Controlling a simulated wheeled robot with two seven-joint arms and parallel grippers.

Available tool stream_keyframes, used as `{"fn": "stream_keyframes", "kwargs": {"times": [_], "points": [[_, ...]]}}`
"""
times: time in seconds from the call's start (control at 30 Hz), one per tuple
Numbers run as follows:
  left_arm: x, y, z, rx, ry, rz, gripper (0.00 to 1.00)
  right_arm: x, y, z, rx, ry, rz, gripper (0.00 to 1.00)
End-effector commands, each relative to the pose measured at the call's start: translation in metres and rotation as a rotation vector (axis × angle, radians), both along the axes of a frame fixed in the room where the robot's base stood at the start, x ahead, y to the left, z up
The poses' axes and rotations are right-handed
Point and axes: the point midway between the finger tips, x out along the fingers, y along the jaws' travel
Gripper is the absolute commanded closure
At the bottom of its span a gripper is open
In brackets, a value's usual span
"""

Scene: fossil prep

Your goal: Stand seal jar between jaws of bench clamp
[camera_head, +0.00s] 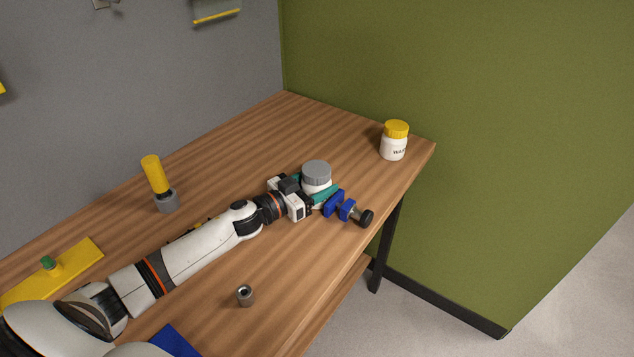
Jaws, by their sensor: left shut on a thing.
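A white jar with a grey lid (316,172) is near the right part of the bench. My left gripper (315,186) is shut on this jar, with teal pieces on both sides of it. The jar looks upright; its lower part is hidden by the gripper. The bench clamp (335,204) shows as blue parts with a black knob (366,218), just right of and in front of the jar. The clamp's jaws are mostly hidden, so I cannot tell whether the jar is between them or rests on anything. My right gripper is not in view.
A white jar with a yellow lid (394,142) stands near the bench's far right corner. A yellow-handled tool stands in a grey holder (167,202) at the back left. A small grey cylinder (245,295) is near the front edge. A yellow board (75,267) lies left.

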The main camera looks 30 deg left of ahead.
Motion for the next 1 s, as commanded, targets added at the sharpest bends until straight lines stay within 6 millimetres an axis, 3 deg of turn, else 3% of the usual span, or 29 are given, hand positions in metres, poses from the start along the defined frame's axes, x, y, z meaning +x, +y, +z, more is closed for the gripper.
{"fn": "stream_keyframes", "kwargs": {"times": [0.07,0.1,0.23,0.63,1.0], "points": [[0.0,0.0,-0.003,0.0,-0.001,0.0,0.62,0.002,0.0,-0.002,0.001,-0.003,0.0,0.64],[0.0,0.0,-0.004,0.0,0.001,0.0,0.34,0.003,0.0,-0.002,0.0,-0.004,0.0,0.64],[0.0,0.0,-0.003,0.001,0.0,0.0,0.13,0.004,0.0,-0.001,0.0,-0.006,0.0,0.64],[-0.004,0.002,-0.001,0.0,0.002,0.001,0.13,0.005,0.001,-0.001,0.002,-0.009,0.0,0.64],[-0.062,0.028,-0.003,0.001,0.006,0.0,0.13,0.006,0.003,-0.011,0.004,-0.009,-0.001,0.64]]}}
